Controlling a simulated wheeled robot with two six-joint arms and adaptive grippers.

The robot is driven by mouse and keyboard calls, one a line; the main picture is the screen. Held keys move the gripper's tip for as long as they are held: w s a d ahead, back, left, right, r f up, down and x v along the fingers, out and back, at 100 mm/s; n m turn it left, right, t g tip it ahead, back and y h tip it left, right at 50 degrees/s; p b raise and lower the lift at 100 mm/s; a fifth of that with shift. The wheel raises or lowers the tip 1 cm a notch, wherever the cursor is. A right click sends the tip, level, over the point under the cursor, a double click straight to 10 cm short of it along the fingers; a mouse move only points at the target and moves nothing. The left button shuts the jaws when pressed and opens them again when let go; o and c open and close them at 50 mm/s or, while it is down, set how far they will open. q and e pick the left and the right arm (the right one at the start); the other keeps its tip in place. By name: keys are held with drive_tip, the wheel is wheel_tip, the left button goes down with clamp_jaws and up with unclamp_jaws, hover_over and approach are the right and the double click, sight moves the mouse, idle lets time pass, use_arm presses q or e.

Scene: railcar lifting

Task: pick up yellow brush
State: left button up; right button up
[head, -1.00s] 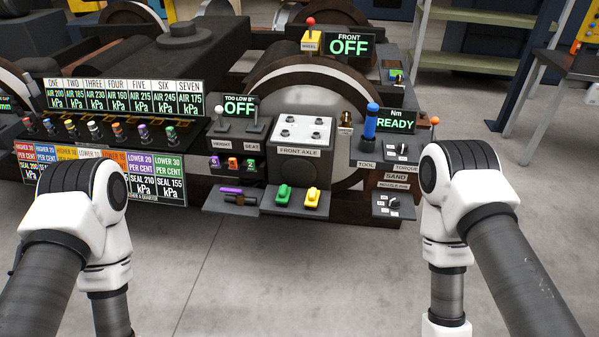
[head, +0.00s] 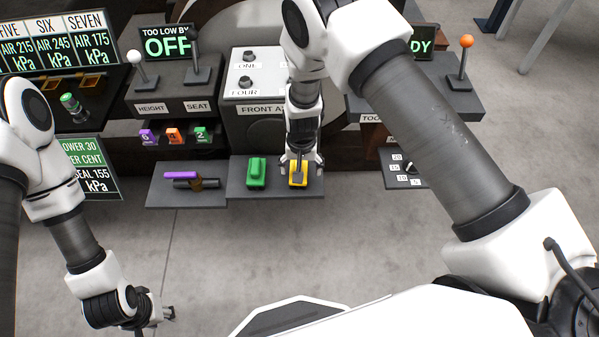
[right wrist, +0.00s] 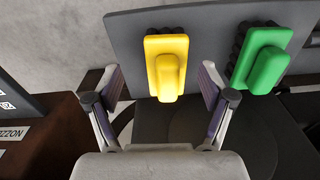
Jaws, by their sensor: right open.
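The yellow brush (head: 298,180) lies on a dark grey shelf (head: 231,188), to the right of a green brush (head: 256,172). My right gripper (head: 298,163) is over the yellow brush in the head view and hides part of it. In the right wrist view, the fingers (right wrist: 164,98) are open, one toward each side of the yellow brush (right wrist: 166,66), with gaps between them and it. My left gripper (head: 168,313) hangs low at the left over the floor, away from the brushes. Its finger opening is too small to judge.
The green brush (right wrist: 264,63) is close to my right finger in the right wrist view. A shelf with a purple-handled tool (head: 181,176) is at the left. The front axle box (head: 243,80) stands behind the brushes. The floor in front is clear.

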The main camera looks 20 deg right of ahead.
drive_tip(key=shift+g, duration=0.3)
drive_tip(key=f, duration=0.1)
drive_tip(key=w+f, duration=0.1)
drive_tip(key=f, duration=0.1)
drive_tip(key=w+f, duration=0.1)
drive_tip(key=f, duration=0.1)
drive_tip(key=shift+a, duration=0.1)
drive_tip(key=shift+w+f, duration=0.2)
drive_tip(key=shift+w, duration=0.1)
drive_tip(key=shift+s+r, duration=0.15)
drive_tip(key=shift+r, duration=0.1)
drive_tip(key=shift+s+r, duration=0.2)
drive_tip(key=shift+r, duration=0.05)
drive_tip(key=c, duration=1)
drive_tip(key=shift+w+f, duration=0.15)
drive_tip(key=c, duration=0.3)
use_arm(q)
drive_tip(key=shift+w+f, duration=0.65)
drive_tip(key=shift+w, duration=0.3)
drive_tip(key=shift+r, duration=0.1)
